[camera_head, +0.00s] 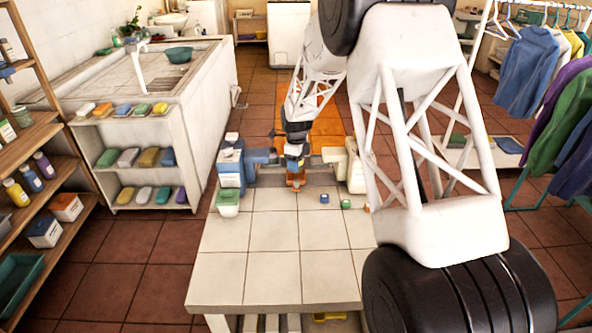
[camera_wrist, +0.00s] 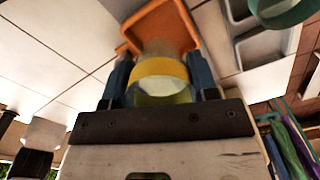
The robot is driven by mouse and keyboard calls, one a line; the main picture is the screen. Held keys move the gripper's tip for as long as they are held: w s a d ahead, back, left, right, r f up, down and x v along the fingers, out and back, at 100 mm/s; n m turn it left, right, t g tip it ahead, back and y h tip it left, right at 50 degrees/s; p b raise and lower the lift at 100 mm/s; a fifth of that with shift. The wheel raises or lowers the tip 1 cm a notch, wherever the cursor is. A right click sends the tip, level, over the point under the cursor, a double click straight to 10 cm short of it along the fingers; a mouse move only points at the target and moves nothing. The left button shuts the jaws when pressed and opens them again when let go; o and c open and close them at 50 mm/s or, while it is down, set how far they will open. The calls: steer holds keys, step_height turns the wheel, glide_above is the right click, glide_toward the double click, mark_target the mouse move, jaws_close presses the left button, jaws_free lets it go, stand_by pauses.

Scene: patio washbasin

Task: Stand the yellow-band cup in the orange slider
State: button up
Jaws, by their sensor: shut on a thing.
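The yellow-band cup (camera_wrist: 160,68) shows in the wrist view as a pale, see-through cup with a broad yellow band. My gripper (camera_wrist: 160,88) is shut on it, with one blue finger on each side. The orange slider (camera_wrist: 148,20) lies just beyond the cup's far end and partly frames it. I cannot tell whether the cup rests in the slider or hangs above it. In the head view my gripper (camera_head: 294,160) is at the far part of the tiled table, over the orange slider (camera_head: 296,183). The cup is not clear there.
A white-and-green container (camera_head: 228,203) stands left on the table (camera_head: 272,255). Small blue (camera_head: 324,198) and green (camera_head: 346,204) pieces lie to the right. The table's near half is clear. A grey compartment tray (camera_wrist: 262,45) shows right of the slider in the wrist view.

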steer(key=shift+w, duration=0.2)
steer(key=shift+f, duration=1.8)
steer(key=shift+s+f, duration=0.1)
steer(key=shift+f, duration=0.4)
